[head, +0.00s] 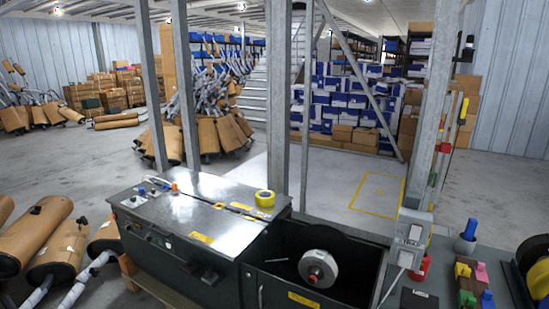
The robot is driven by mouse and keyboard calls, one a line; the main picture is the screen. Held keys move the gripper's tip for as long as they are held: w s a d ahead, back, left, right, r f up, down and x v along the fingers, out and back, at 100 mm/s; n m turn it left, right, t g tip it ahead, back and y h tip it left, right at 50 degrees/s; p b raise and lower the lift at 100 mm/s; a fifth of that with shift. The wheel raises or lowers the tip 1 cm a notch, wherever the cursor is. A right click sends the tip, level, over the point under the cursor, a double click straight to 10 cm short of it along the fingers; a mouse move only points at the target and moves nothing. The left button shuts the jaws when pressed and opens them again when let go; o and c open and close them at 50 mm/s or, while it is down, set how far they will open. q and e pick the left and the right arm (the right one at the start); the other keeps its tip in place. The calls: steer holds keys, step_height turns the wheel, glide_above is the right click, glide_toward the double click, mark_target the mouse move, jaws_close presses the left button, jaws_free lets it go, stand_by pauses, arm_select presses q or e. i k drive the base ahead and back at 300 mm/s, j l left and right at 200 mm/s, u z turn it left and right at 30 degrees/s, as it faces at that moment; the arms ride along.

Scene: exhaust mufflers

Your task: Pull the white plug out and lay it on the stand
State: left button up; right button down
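A white plug (405,258) with a pale cable hanging from it sits at the lower part of a grey socket box (412,232). The box is fixed near the foot of a metal post. The plug appears to be in the socket; its pins are hidden. I cannot tell for certain which thing is the stand; a dark machine with a metal top (190,215) stands left of the plug, and a dark grey surface (440,262) lies to its right. Neither of my grippers is in view.
Yellow tape (265,198) lies on the machine top. An open dark bin (365,265) holds a reel (318,268). A red item (421,267) is close beside the plug. Colored blocks (466,285) are at lower right. Metal posts rise behind; mufflers (35,235) lie left.

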mark_target(406, 258)
steer(key=i+z, duration=0.2)
steer(key=z, duration=1.05)
steer(key=i+j+z, duration=0.15)
steer(key=j+z, duration=0.2)
steer(key=i+j+z, duration=0.1)
steer(key=j+z, duration=0.25)
steer(key=i+j+z, duration=0.15)
steer(key=j, duration=0.35)
steer(key=j+z, duration=0.15)
steer(key=j, duration=0.75)
steer(key=i+j, duration=0.1)
steer(key=j, duration=0.35)
